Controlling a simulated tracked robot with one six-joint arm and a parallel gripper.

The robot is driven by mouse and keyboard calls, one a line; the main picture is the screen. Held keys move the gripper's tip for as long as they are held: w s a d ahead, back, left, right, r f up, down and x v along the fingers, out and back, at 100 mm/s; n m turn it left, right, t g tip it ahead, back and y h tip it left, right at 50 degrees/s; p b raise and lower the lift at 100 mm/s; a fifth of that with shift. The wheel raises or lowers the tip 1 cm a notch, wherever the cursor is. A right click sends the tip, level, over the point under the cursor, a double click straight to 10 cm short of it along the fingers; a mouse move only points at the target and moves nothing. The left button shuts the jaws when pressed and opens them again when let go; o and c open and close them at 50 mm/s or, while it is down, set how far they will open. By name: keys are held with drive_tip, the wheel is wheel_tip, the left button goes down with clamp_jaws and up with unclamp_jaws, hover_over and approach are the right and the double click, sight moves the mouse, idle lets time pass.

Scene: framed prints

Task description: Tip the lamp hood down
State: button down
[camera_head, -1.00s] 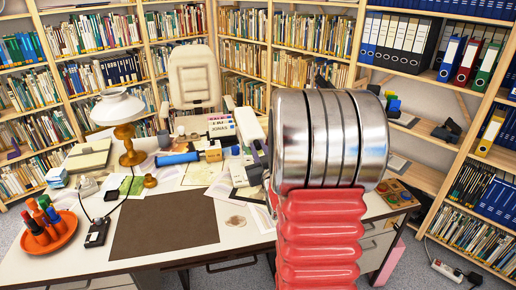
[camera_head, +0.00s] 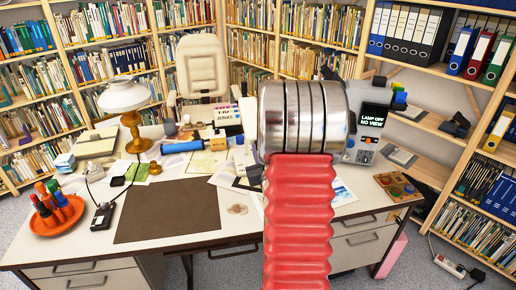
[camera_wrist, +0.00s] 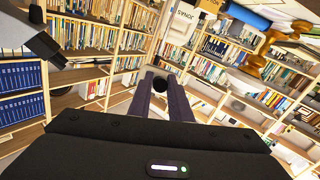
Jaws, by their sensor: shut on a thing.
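A grey device (camera_head: 368,125) with a dark screen reading "LAMP OFF NO VIEW" (camera_head: 376,115) stands at the desk's back right, partly hidden by my arm. I cannot make out its hood. A white-shaded lamp (camera_head: 125,94) on a brass stand is at the desk's left. My gripper (camera_wrist: 160,88) shows in the wrist view, its fingers shut on a round black knob (camera_wrist: 156,82). What the knob belongs to is unclear. In the head view my arm hides the gripper. A grey part (camera_wrist: 30,38) fills the wrist view's upper left.
The desk (camera_head: 80,252) holds a brown mat (camera_head: 170,212), an orange tray (camera_head: 57,218) with bottles, a blue tube (camera_head: 182,147) and papers. A wooden panel (camera_head: 397,187) lies at its right. Full bookshelves (camera_head: 290,20) stand behind. The mat is clear.

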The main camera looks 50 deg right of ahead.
drive_tip(key=shift+a+f, duration=0.1)
drive_tip(key=shift+f, duration=0.05)
drive_tip(key=c, duration=1.7)
unclamp_jaws()
drive_tip(key=shift+s, duration=0.1)
drive_tip(key=shift+o, duration=0.3)
